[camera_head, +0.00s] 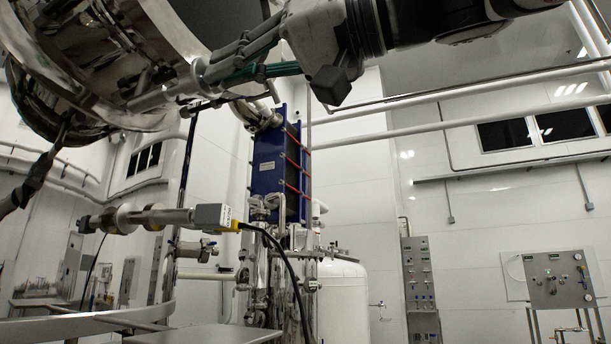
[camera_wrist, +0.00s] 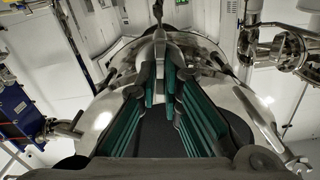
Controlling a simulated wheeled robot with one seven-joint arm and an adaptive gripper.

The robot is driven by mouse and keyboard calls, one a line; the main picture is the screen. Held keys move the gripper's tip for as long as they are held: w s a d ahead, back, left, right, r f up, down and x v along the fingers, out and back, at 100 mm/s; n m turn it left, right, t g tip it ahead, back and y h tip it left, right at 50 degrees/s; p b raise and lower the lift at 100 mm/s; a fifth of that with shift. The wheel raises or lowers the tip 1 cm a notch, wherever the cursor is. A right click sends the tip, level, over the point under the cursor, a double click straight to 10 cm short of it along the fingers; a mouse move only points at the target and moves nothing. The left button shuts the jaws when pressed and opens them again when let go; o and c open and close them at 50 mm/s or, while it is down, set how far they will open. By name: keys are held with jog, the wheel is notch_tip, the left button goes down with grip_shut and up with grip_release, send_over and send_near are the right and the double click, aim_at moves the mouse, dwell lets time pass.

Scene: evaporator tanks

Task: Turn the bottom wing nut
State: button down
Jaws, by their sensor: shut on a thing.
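My gripper (camera_head: 208,76) reaches from the upper right to the shiny steel tank (camera_head: 95,45) at the upper left in the head view. Its green-padded fingers (camera_wrist: 160,88) point at the tank in the wrist view and are closed around a slim steel piece, seemingly the bottom wing nut (camera_wrist: 159,48). The nut's wings are mostly hidden between the fingertips, so its turn angle cannot be told. The curved tank cover (camera_wrist: 108,104) spreads behind and beside the fingers.
A blue plate heat exchanger (camera_head: 266,160) and white tank (camera_head: 342,300) stand beyond. A horizontal pipe fitting with a grey sensor box (camera_head: 212,216) and cable is below my gripper. Another steel fitting (camera_wrist: 280,48) is at the upper right in the wrist view.

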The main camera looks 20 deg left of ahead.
jog(key=shift+w+f, duration=0.1)
jog(key=shift+n+b, duration=1.05)
jog(key=shift+n, duration=0.05)
jog(key=shift+n+b, duration=0.65)
jog(key=shift+n, duration=0.15)
jog(key=c, duration=1.7)
grip_release()
jog(key=shift+o, duration=0.2)
jog(key=shift+d, duration=0.15)
